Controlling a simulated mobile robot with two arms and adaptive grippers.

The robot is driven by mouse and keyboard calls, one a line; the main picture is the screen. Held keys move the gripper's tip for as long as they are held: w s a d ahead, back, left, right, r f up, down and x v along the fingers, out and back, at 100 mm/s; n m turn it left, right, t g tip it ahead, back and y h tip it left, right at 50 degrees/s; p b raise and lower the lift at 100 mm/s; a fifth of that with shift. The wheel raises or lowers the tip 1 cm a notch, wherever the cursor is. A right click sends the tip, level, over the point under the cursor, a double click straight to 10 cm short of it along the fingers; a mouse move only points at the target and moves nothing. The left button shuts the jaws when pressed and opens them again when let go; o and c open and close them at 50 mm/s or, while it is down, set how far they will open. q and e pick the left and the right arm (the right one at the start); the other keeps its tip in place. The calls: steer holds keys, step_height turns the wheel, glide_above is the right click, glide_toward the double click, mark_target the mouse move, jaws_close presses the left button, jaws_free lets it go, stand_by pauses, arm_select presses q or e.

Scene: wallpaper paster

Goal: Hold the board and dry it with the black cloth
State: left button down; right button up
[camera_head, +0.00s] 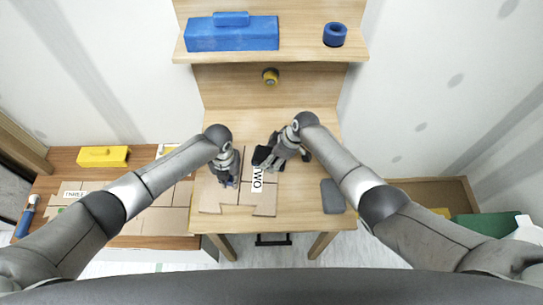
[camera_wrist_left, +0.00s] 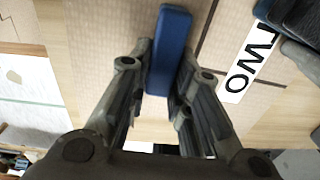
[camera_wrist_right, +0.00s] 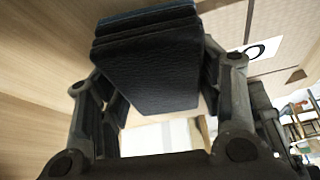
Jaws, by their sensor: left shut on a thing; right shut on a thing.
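The tan board (camera_head: 238,208) with joint lines and a white "TWO" label (camera_head: 257,180) lies on the wooden table. The label also shows in the left wrist view (camera_wrist_left: 249,66). My left gripper (camera_head: 228,182) is over the left part of the board, shut on a narrow blue piece (camera_wrist_left: 170,45); whether this is fixed to the board I cannot tell. My right gripper (camera_head: 272,158) is shut on the black cloth (camera_wrist_right: 150,65), which looks like a folded block. The cloth is at the board's upper part beside the label; contact is not clear.
A grey pad (camera_head: 333,197) lies at the table's right. A shelf above holds a blue box (camera_head: 232,35) and a blue ring (camera_head: 335,34). A yellow round item (camera_head: 270,76) is at the back. Left, a lower surface holds a yellow block (camera_head: 103,156) and a "THREE" label (camera_head: 75,194).

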mark_target(267, 177)
steer(key=s, duration=0.6)
steer(key=shift+s+a+f, duration=0.1)
steer(key=shift+a+f, duration=0.05)
step_height(267, 177, up, 8)
steer(key=o, duration=0.5)
steer(key=c, duration=0.4)
arm_select(q)
steer(key=c, duration=1.3)
jaws_free()
steer(key=shift+o, duration=0.2)
steer(key=shift+r, duration=0.1)
step_height(267, 177, up, 12)
